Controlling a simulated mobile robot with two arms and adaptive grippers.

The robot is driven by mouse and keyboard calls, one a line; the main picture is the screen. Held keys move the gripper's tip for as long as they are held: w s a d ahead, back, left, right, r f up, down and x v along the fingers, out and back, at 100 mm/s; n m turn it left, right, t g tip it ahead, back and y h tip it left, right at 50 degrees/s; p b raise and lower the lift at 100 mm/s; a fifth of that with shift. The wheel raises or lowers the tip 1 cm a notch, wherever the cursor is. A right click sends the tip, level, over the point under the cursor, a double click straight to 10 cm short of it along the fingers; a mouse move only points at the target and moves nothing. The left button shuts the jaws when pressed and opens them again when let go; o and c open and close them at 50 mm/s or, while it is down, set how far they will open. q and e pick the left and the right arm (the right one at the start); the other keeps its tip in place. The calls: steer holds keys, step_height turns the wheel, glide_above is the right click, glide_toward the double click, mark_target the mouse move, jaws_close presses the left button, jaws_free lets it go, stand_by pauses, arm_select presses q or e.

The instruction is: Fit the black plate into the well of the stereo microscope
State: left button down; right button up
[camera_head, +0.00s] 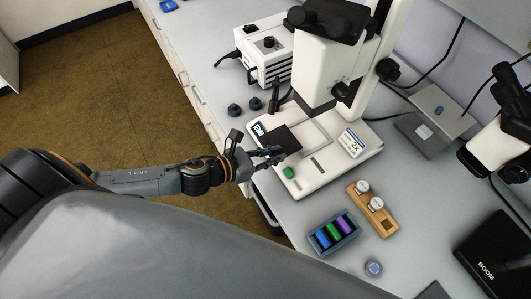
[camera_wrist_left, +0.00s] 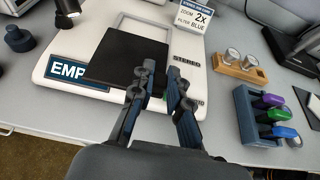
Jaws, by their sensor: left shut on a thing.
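The stereo microscope's white base (camera_head: 335,165) stands on the bench, with its head (camera_head: 325,70) above. My left gripper (camera_head: 270,155) is at the base's near left side, shut on the black plate (camera_head: 284,139). The plate lies over the left part of the base. In the left wrist view the gripper (camera_wrist_left: 160,77) is at the near edge of the plate (camera_wrist_left: 118,58). The well's pale rectangular outline (camera_wrist_left: 140,27) shows just beyond the plate, which covers its near part. Whether the plate touches the base cannot be told. My right gripper is not in view.
A blue rack with coloured items (camera_head: 333,232) and a wooden holder with metal pieces (camera_head: 372,208) stand right of the base. Two dark knobs (camera_head: 245,107) and a white box (camera_head: 262,52) are behind. A second microscope (camera_head: 505,120) stands at far right.

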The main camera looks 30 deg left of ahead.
mark_target(297, 147)
arm_select(q)
steer(key=shift+x, duration=2.1)
steer(key=shift+w+d+r, duration=0.1)
steer(key=shift+w+d, duration=0.4)
steer(key=shift+w, duration=0.2)
steer(key=shift+w+d, duration=0.45)
steer(key=shift+w, duration=0.3)
steer(key=shift+w+d, duration=0.75)
steer(key=shift+w, duration=0.35)
steer(key=shift+f+b, duration=0.6)
steer(key=shift+f, duration=0.2)
steer(key=shift+f, duration=0.1)
steer(key=c, duration=0.8)
jaws_free()
